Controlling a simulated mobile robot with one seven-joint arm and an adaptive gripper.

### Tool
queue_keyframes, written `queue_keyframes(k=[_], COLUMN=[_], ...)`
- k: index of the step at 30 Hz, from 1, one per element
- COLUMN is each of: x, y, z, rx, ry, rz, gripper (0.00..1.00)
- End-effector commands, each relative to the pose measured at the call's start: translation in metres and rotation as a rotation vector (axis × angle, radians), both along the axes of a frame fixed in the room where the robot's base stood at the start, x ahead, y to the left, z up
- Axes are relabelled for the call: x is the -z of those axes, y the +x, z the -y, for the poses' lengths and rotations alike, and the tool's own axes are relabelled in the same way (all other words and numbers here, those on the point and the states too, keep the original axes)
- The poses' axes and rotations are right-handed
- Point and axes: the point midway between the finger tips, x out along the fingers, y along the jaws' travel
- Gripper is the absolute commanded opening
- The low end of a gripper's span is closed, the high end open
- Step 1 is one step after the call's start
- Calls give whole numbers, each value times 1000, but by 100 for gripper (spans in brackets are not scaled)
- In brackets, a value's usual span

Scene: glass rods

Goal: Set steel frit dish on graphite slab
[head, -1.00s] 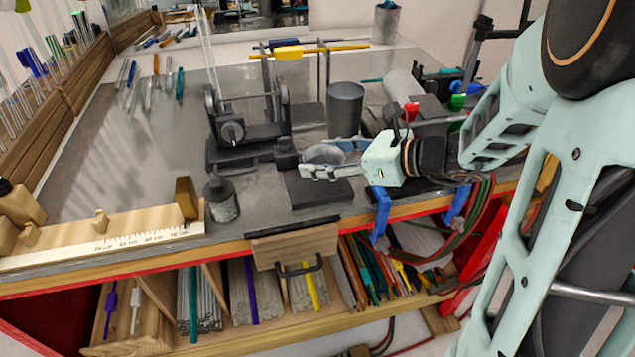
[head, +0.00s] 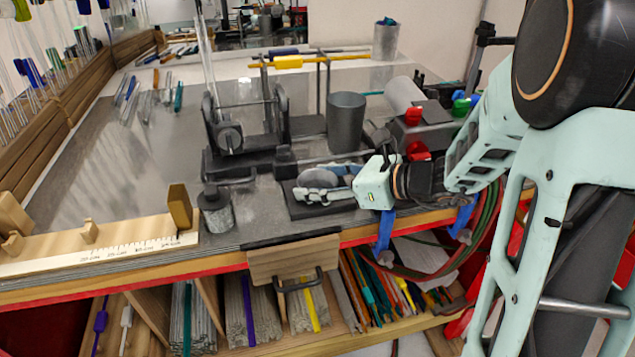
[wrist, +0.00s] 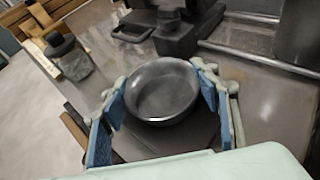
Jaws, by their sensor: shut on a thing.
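The steel frit dish (wrist: 162,92) is a round, shallow dark grey bowl, upright between my fingers in the wrist view. In the head view the dish (head: 318,179) shows partly behind the fingers. My gripper (wrist: 162,100) is shut on it, with a blue-padded finger at each side; it also shows in the head view (head: 322,194). The graphite slab (wrist: 165,142) is a dark flat plate directly under the dish; in the head view the slab (head: 305,211) lies near the bench's front edge. I cannot tell whether the dish touches the slab.
A black clamp stand (head: 240,135) and a grey cylinder (head: 346,122) stand behind. A wooden ruler block (head: 100,247) lies front left. Bench space at the left middle (head: 110,190) is clear.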

Motion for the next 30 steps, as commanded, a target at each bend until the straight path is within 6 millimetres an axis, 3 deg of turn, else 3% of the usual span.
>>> queue_keyframes(k=[2, 3, 7, 18, 30], x=[4, 3, 3, -3, -26], y=[0, 0, 0, 0, -28], z=[0, 0, 0, 0, 53], rx=[0, 0, 0, 0, 2], ry=[0, 0, 0, 0, -1], rz=[0, 0, 0, 0, 2], gripper=[30, 61, 74, 74, 74])
